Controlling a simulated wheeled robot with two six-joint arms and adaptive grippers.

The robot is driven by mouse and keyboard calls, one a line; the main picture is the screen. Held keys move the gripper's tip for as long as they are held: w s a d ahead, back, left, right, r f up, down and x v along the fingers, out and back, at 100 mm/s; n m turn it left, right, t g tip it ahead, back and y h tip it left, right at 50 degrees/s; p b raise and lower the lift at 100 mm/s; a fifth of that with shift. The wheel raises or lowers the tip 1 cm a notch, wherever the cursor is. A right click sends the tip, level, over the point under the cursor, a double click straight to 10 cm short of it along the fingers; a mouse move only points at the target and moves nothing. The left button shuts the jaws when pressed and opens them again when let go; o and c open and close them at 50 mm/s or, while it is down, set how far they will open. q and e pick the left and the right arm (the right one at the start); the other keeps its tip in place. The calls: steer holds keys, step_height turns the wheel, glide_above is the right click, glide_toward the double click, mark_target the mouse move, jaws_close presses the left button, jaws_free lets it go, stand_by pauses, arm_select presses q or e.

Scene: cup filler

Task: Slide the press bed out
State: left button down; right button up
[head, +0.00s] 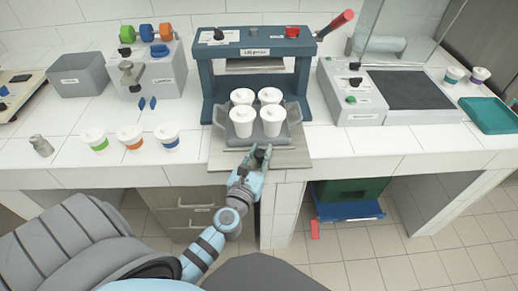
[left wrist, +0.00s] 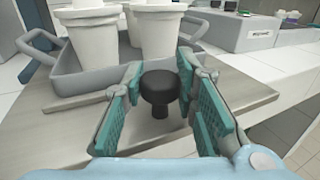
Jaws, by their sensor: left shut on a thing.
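The press bed (head: 292,158) is a flat grey-beige plate. It reaches forward out of the dark blue press frame (head: 302,75) to the counter's front edge, and it also fills the lower left wrist view (left wrist: 62,122). A grey tray (head: 284,139) with handles stands on it and carries several white lidded cups (head: 243,121). A black knob (left wrist: 158,86) rises at the bed's front edge. My left gripper (head: 259,157) is at that front edge, its teal-padded fingers (left wrist: 160,100) on either side of the knob, shut on it. My right gripper is not in view.
Cups with coloured bands (head: 131,137) stand on the counter left of the press. A grey machine with a dark plate (head: 408,90) stands to the right. A red-handled lever (head: 334,23) sticks out at the press's top right.

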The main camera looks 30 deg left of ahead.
arm_select(q)
steer(key=shift+f, duration=0.15)
steer(key=c, duration=1.6)
jaws_free()
steer(key=o, duration=0.3)
steer(key=shift+s+d, duration=0.2)
steer(key=v, duration=1.2)
